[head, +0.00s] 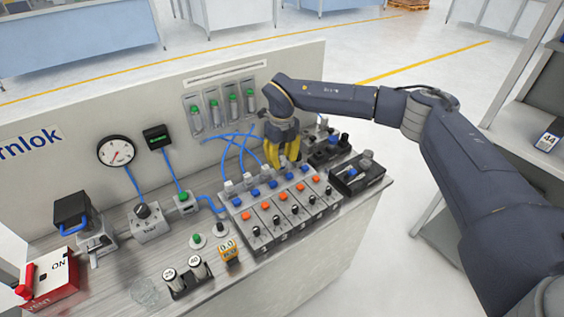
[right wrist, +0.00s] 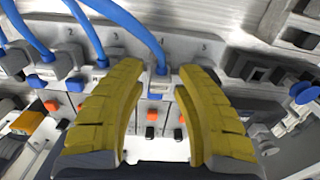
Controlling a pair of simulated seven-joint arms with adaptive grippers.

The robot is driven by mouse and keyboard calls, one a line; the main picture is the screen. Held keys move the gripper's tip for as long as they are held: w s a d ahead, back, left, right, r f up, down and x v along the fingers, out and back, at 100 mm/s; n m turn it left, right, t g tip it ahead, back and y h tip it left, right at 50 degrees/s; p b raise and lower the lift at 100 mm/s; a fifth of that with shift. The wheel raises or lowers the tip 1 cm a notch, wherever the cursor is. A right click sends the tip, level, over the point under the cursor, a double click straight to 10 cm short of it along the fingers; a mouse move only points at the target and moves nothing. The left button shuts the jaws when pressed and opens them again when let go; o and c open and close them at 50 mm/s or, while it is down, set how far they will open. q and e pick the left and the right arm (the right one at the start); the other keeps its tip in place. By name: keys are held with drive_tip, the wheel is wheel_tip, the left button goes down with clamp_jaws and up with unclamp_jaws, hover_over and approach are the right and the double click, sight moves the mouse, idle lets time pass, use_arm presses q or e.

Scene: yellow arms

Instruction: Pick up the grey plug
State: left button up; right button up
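A row of grey plugs (head: 248,179) sits along the back of the valve block, some with blue hoses. In the right wrist view a grey plug (right wrist: 159,84) with a blue hose at its top stands seated between my yellow fingers. Gaps show on both sides of it. My right gripper (head: 283,152) is open, pointing down over the right part of the block. It also shows in the right wrist view (right wrist: 160,76). In the head view the fingers hide the plugs behind them. My left gripper is not in view.
The valve block (head: 270,222) has orange and blue buttons and black knobs. A black holder (head: 357,175) is at right. Blue hoses (head: 238,140) arch behind my gripper.

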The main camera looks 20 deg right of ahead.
sight(282, 157)
drive_tip(key=shift+f, duration=0.75)
clamp_jaws()
drive_tip(key=shift+r, duration=0.15)
wheel_tip(282, 157, up, 20)
idle(0.5)
